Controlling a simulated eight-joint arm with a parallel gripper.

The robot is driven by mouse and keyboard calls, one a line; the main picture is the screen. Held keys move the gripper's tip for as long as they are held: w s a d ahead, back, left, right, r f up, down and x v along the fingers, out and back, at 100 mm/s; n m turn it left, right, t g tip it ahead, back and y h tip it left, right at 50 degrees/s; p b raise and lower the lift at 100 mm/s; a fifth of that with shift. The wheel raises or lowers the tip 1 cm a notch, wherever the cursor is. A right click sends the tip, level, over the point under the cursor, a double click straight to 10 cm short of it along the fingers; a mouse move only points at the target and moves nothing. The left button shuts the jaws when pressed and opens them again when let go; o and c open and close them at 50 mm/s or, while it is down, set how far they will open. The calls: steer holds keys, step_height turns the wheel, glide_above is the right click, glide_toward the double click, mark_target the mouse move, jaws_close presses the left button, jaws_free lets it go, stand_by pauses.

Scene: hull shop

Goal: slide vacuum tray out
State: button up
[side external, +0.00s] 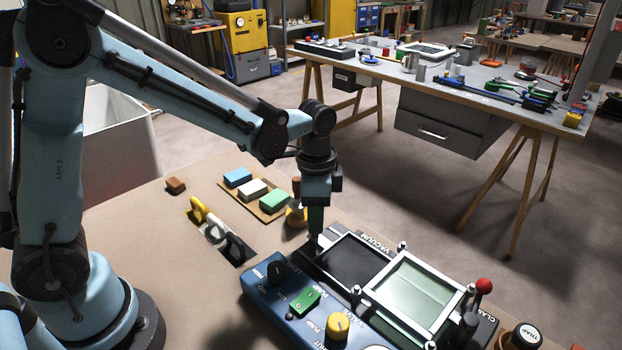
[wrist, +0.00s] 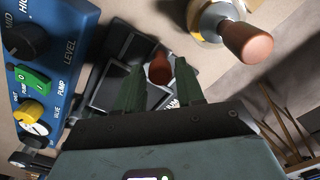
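The vacuum tray (side external: 360,258) is a dark square in a pale frame, marked VACUUM, on the blue-panelled machine (side external: 262,290). My gripper (side external: 316,236) points down at the tray's far-left end. In the wrist view its two green fingers (wrist: 157,65) stand apart, one on each side of a reddish-brown knob (wrist: 159,72). Gaps show between knob and fingers, so the gripper is open. Dark tray parts (wrist: 115,68) show behind the fingers. In the side view the knob is hidden by my gripper.
A clear framed window (side external: 418,295) and red-ball lever (side external: 484,286) are on the machine's right. A wooden-handled tool (wrist: 243,42) stands close beside my gripper. Coloured blocks (side external: 252,189) and hand tools (side external: 214,230) lie left.

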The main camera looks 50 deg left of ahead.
steer(key=shift+r, duration=0.1)
step_height(320, 180, up, 12)
stand_by(0.6)
steer(key=s+a+f+n+t, duration=0.3)
steer(key=s+a+n+t, duration=0.2)
steer(key=s+n+t, duration=0.2)
steer(key=s+n, duration=0.2)
steer(key=shift+s+a+f, duration=0.2)
steer(key=shift+s+a, duration=0.1)
steer(key=shift+a, duration=0.1)
